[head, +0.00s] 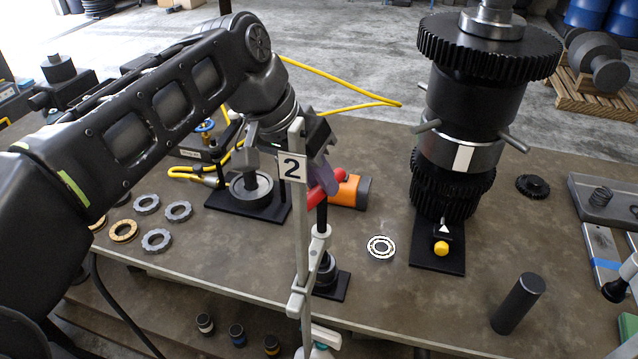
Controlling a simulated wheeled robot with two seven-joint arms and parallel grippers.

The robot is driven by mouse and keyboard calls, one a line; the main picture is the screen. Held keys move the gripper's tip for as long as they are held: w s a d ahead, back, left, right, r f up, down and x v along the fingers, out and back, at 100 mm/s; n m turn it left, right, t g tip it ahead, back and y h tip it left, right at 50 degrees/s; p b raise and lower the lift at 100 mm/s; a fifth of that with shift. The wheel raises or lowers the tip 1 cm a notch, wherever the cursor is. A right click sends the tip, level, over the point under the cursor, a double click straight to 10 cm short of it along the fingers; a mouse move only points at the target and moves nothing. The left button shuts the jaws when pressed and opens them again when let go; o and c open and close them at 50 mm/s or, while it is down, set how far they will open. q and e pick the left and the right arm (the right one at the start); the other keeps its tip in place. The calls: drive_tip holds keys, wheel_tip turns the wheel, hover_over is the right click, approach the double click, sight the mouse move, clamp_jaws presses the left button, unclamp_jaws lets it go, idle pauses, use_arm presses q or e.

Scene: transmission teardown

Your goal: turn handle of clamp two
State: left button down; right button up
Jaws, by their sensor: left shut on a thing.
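Clamp two, a pale grey bar clamp (300,235) with a white "2" tag (292,167), stands upright at the bench's front edge. A red handle (328,187) shows beside the bar, just below the tag's right side. My left gripper (321,172) reaches in from the upper left, behind the tag and bar. Its grey-purple fingers are closed at the red handle and seem to grip it; the exact contact is partly hidden.
A tall black gear stack (465,100) with side pins stands right of the clamp. An orange block (350,191) lies just behind the handle. A bearing ring (381,248) and a dark cylinder (517,303) are on the bench. Rings (157,240) lie at left.

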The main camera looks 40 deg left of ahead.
use_arm(q)
drive_tip(key=shift+s+n+y+b, duration=0.1)
drive_tip(key=shift+n+y+b, duration=0.5)
drive_tip(key=shift+n, duration=0.9)
drive_tip(key=shift+t, duration=0.3)
drive_tip(key=shift+f, duration=0.1)
drive_tip(key=c, duration=1.3)
unclamp_jaws()
drive_tip(key=shift+c, duration=0.2)
drive_tip(key=shift+o, duration=0.3)
drive_tip(key=shift+r, duration=0.2)
